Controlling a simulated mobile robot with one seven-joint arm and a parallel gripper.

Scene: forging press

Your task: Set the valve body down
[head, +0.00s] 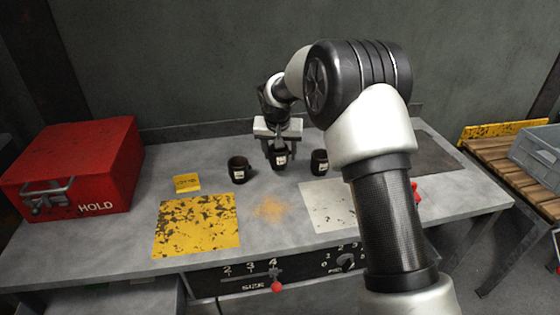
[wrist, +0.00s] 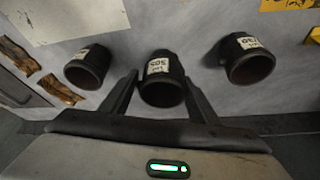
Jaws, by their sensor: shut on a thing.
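The valve body (head: 279,161) is a dark, cup-like cylinder with a white lot label, the middle one of three alike. My gripper (head: 281,148) is shut on it, reaching in from the back of the bench. In the wrist view, my gripper's fingers (wrist: 160,84) stand on either side of the held valve body (wrist: 160,92), whose open mouth faces the camera. It looks about level with its neighbours. I cannot tell whether its base touches the bench top (head: 330,258).
Dark cylinders stand close by to the left (head: 239,170) and right (head: 319,163). A worn yellow patch (head: 196,224), a pale patch (head: 328,203) and an orange powdery spot (head: 271,207) lie in front. A red HOLD box (head: 78,170) fills the bench's left end.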

